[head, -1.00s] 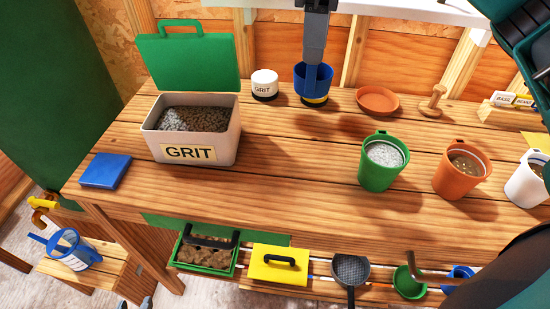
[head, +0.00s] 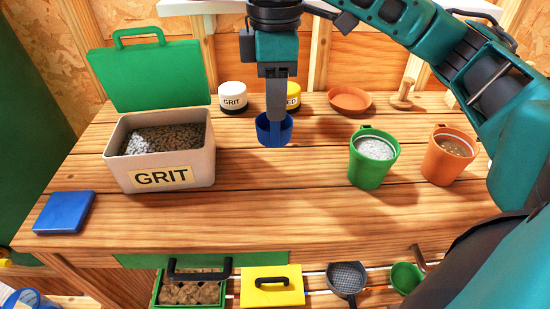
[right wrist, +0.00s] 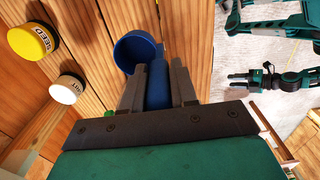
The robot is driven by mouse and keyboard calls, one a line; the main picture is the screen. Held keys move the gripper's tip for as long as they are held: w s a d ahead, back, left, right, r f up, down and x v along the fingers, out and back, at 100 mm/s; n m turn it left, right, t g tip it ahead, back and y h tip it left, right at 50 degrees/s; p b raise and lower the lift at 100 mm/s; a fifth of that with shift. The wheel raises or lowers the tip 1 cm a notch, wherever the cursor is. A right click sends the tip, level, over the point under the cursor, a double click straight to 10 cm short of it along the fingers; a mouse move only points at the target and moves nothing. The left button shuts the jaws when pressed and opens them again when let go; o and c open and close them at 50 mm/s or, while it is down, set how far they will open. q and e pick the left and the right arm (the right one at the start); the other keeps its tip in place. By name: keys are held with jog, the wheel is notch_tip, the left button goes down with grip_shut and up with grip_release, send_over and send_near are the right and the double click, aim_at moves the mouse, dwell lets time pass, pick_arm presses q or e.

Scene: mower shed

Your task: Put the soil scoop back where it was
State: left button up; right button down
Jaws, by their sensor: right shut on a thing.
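The blue scoop (head: 274,133) hangs in my right gripper (head: 278,112), over the middle of the bench and apart from the grit box. In the right wrist view my right gripper (right wrist: 158,82) is shut on the scoop's blue handle, and the round cup of the scoop (right wrist: 137,50) shows beyond the fingers. The gap between cup and bench top is hard to judge. My left gripper (right wrist: 240,80) shows small at the right of the right wrist view, away from the bench; its jaws are too small to read.
The open grit box (head: 190,168) stands left, a blue flat block (head: 64,212) nearer. White grit (head: 232,98) and yellow seed (head: 292,97) tubs and a terracotta saucer (head: 350,99) stand behind; green (head: 368,168) and orange (head: 436,163) pots right. Below are a yellow lid (head: 272,289), sieve (head: 348,278) and green scoop (head: 406,278).

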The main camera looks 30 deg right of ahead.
aim_at(276, 145)
notch_tip(276, 145, down, 3)
jog(key=shift+f, duration=0.2)
jog(key=shift+f+b, duration=0.3)
notch_tip(276, 145, down, 5)
jog(key=shift+r+b, duration=0.1)
jog(key=shift+b, duration=0.6)
jog(key=shift+f, duration=0.4)
pick_arm(q)
jog(key=shift+w+d+h, duration=0.3)
jog(key=shift+w+d, duration=0.25)
jog(key=shift+d, duration=0.15)
pick_arm(e)
jog(key=shift+f, duration=0.1)
pick_arm(q)
jog(key=shift+r, duration=0.1)
pick_arm(e)
jog(key=shift+f, duration=0.1)
jog(key=c, duration=0.9)
grip_release()
pick_arm(q)
jog(key=shift+f, duration=0.2)
